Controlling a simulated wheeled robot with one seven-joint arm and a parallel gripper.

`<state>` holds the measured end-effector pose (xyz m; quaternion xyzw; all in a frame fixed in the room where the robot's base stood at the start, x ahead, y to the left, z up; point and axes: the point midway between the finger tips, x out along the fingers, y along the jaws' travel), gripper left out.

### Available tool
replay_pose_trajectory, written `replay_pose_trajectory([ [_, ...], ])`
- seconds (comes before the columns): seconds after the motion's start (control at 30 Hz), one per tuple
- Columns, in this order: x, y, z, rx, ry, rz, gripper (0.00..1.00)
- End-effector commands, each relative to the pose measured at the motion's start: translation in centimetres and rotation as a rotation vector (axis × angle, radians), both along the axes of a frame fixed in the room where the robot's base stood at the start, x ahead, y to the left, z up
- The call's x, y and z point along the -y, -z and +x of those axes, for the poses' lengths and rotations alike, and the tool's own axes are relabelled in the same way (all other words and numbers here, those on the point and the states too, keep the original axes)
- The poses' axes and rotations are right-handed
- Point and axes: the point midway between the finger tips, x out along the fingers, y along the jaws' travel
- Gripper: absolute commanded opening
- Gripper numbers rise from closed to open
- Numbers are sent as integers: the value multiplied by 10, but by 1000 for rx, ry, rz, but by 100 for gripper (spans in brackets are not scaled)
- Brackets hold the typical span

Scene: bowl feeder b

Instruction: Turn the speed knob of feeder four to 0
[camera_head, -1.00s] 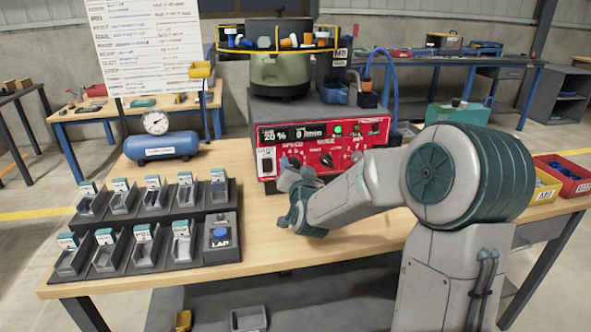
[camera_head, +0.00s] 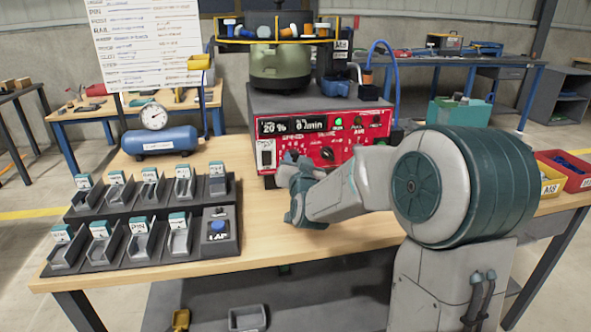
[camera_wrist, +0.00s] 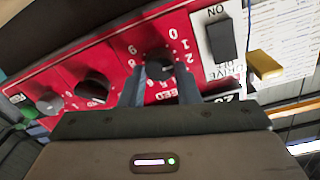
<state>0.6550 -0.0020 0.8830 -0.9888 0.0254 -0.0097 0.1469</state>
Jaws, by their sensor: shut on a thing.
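The red control panel (camera_head: 325,140) is on the front of the bowl feeder (camera_head: 280,62). Its display (camera_head: 292,125) reads 20 % and 0 /min. In the wrist view, the dark speed knob (camera_wrist: 158,62) sits on the red panel inside a ring of white numbers, 0 and 1 at its upper right. My gripper (camera_wrist: 161,78) is shut on this knob, one finger on each side. The exact knob pointer is too small to read. In the head view my gripper (camera_head: 288,166) is at the panel's lower left and hides the knob.
An ON/OFF drive switch (camera_wrist: 220,40) is just right of the knob; another dark knob (camera_wrist: 92,88) is to its left. A stepped rack of small bins (camera_head: 140,225) stands on the table's left. A blue air tank (camera_head: 160,141) stands behind it. Red and yellow bins (camera_head: 562,172) are far right.

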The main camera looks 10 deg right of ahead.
Motion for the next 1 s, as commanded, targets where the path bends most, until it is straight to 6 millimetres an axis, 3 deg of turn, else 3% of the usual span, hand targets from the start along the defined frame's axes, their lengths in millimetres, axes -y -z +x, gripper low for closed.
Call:
replay_pose_trajectory([
  [0.6,-2,6,0,2,-2,-565,6],
  [1.0,-2,4,0,-1,-1,-785,6],
])
